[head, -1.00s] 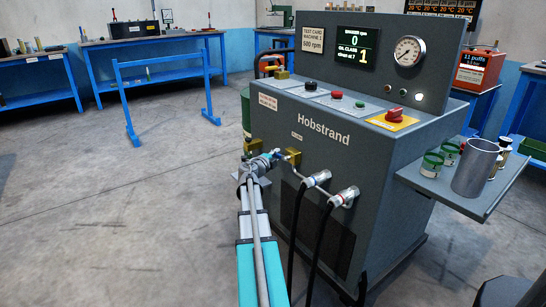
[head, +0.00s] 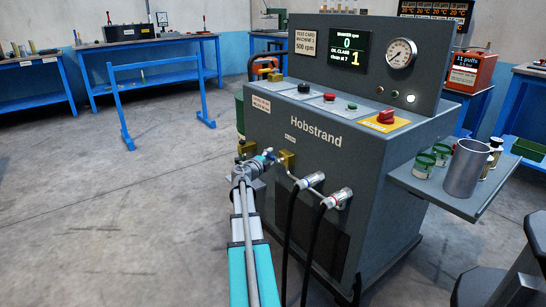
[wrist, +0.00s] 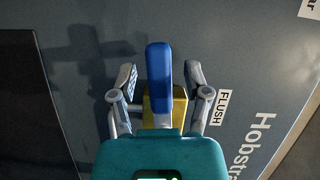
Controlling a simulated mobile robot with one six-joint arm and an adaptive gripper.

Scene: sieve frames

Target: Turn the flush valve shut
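The flush valve has a blue lever handle (wrist: 159,78) on a brass body (wrist: 179,105), beside a FLUSH label (wrist: 221,107) in the wrist view. My gripper (wrist: 160,78) is open, with one finger on each side of the blue handle. A gap shows between the handle and each finger. In the head view my gripper (head: 262,162) is at the front of the grey Hobstrand machine (head: 350,160), at the brass valve body (head: 287,158). The handle is mostly hidden there by the gripper.
Two hose couplings (head: 338,197) with black hoses sit right of the valve. A side shelf (head: 425,182) holds a metal cylinder (head: 467,167) and green-banded jars. A stool (head: 500,285) stands at lower right.

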